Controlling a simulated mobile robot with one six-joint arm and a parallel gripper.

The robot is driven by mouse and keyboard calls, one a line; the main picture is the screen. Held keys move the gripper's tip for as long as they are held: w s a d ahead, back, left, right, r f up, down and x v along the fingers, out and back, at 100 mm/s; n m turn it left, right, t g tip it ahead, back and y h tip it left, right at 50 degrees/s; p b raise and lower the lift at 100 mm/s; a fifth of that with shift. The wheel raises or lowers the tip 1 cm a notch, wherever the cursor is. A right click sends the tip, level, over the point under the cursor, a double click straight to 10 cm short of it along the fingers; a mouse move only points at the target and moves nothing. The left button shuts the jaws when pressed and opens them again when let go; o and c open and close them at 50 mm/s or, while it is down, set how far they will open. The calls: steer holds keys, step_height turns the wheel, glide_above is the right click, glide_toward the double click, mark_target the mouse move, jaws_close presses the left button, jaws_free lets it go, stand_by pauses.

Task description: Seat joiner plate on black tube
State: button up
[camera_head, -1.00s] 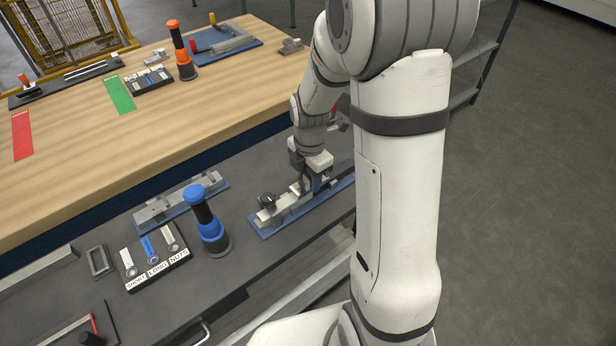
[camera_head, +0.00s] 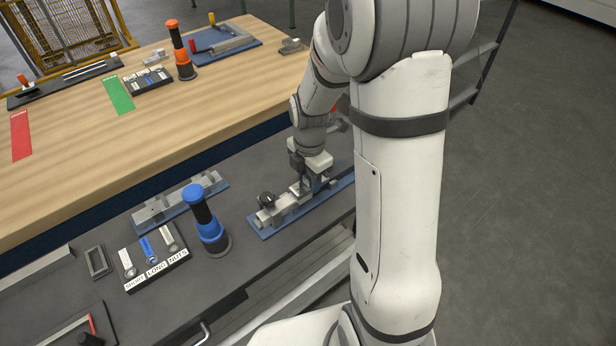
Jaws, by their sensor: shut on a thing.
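My gripper (camera_head: 307,188) is pointed down over the blue-based fixture (camera_head: 263,231) on the dark bench, at the middle right. It is shut on a small piece, probably the joiner plate, which the fingers and low resolution mostly hide. The fixture carries a light metal clamp block with a dark knob (camera_head: 267,200) at its left end. A dark length, probably the black tube, lies along the fixture right of my gripper, partly hidden by my arm. I cannot tell whether the held piece touches it.
A blue and black upright tool (camera_head: 207,228) stands left of the fixture. Beside it is a labelled black tray (camera_head: 156,275) of small parts. A second blue-based fixture (camera_head: 176,207) lies behind. The wooden table (camera_head: 130,150) is beyond. My arm blocks the right side.

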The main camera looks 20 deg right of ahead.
steer(key=shift+f+b, duration=0.5)
steer(key=shift+f, duration=0.2)
steer(key=o, duration=1.7)
steer(key=shift+c, duration=0.2)
steer(key=shift+r, duration=0.15)
steer(key=shift+r+p, duration=2.5)
steer(key=shift+r, duration=0.95)
steer(key=s+r+m+t, duration=0.3)
steer(key=s+r+m, duration=1.2)
steer(key=m, duration=0.7)
steer(key=shift+s+a+r+m, duration=0.15)
steer(key=shift+s+m, duration=0.15)
steer(key=shift+s, duration=0.3)
